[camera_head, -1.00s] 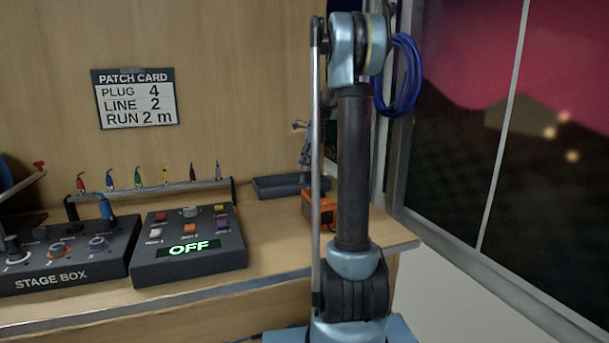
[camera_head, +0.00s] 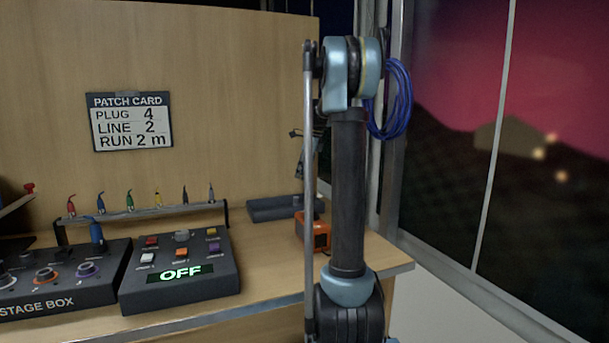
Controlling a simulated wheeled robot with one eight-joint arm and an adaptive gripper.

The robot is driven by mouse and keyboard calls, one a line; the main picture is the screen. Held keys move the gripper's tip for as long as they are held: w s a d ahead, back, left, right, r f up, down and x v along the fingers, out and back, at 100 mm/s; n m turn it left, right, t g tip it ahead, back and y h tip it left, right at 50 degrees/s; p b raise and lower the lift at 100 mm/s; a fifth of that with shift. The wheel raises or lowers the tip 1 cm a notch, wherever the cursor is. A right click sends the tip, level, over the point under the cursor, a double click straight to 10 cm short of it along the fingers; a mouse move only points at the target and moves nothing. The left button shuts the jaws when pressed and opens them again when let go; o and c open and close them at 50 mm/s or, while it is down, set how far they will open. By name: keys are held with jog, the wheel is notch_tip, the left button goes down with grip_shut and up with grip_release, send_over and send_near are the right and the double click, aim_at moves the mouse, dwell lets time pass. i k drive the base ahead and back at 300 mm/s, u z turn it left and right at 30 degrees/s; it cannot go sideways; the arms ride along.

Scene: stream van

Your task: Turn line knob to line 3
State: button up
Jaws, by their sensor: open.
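No knob here has a readable line label, so I cannot tell which is the line knob. The stage box (camera_head: 38,308) at the lower left carries round, knob-like parts, one with an orange ring (camera_head: 46,274) and one with a purple ring (camera_head: 87,269). Its left end is cut off by the frame. My gripper (camera_head: 297,135) appears small and dark behind my upright arm link, largely hidden, above the back of the bench and apart from both boxes.
The patch card (camera_head: 132,121) on the wall reads plug 4, line 2, run 2 m. A rack (camera_head: 150,212) of several coloured plugs stands behind the boxes. A blue plug (camera_head: 96,231) stands at the stage box's back. An orange device (camera_head: 314,234) and dark tray (camera_head: 262,211) sit right.

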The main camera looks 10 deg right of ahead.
aim_at(183, 234)
jog(key=k, duration=1)
